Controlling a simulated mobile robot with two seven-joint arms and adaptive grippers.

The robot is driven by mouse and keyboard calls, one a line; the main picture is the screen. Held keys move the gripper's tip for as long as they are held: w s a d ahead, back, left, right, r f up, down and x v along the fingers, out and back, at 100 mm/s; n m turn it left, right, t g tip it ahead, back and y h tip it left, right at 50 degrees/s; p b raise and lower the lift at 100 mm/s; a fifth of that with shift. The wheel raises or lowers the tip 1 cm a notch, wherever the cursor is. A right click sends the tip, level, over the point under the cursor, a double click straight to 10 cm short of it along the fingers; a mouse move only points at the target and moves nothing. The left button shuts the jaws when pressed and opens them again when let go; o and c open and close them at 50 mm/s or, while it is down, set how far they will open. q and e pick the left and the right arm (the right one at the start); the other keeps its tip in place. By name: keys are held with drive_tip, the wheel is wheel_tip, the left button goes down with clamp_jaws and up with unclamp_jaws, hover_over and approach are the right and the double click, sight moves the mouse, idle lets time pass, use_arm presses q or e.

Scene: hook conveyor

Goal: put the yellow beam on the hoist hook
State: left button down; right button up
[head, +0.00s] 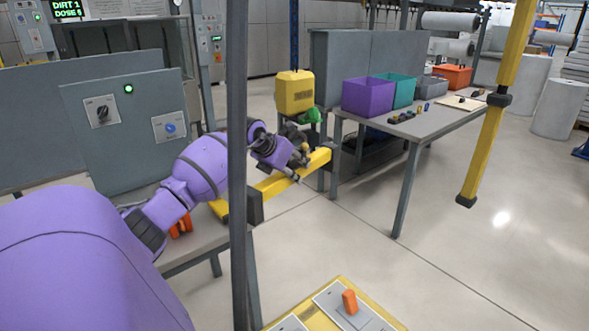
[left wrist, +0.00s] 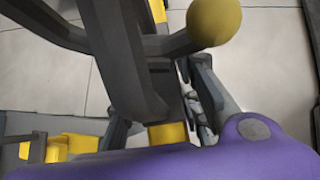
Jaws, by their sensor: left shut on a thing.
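The yellow beam (head: 275,186) runs slantwise beside the grey bench, with a dark block near its close end. My left gripper (head: 294,166) is shut on the beam toward its far end. In the left wrist view a short piece of the beam (left wrist: 168,133) shows between the fingers (left wrist: 165,115). The yellow hoist block (head: 295,92) stands above and behind the gripper, with a green part below it. The dark hook (head: 299,134) is partly hidden by the gripper. A dark forked part with a yellow ball (left wrist: 214,22) crosses the left wrist view. Whether beam and hook touch cannot be told. My right gripper is out of view.
A dark upright post (head: 237,120) stands in front of my arm. A grey control panel (head: 130,125) is at left. A table (head: 425,122) with coloured bins is behind right. A yellow post (head: 490,110) is at right, with open floor around it.

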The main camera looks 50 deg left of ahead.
use_arm(q)
drive_tip(key=shift+w+a+r, duration=0.1)
drive_tip(key=shift+a+r, duration=0.15)
drive_tip(key=shift+r, duration=0.25)
drive_tip(key=shift+w+a+r, duration=0.1)
drive_tip(key=shift+a+r, duration=0.15)
drive_tip(key=shift+r, duration=0.2)
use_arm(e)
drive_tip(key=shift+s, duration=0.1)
use_arm(q)
drive_tip(key=shift+f, duration=0.25)
drive_tip(key=shift+a+f+b, duration=0.15)
drive_tip(key=shift+f+b, duration=0.15)
drive_tip(key=shift+f, duration=0.4)
drive_tip(key=shift+d+f, duration=0.25)
drive_tip(key=shift+f, duration=0.35)
drive_tip(key=shift+f+b, duration=0.35)
drive_tip(key=shift+f, duration=0.1)
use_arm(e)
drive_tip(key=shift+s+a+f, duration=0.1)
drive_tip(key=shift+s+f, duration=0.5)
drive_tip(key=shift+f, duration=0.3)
use_arm(q)
drive_tip(key=shift+f+b, duration=0.3)
drive_tip(key=shift+f, duration=0.45)
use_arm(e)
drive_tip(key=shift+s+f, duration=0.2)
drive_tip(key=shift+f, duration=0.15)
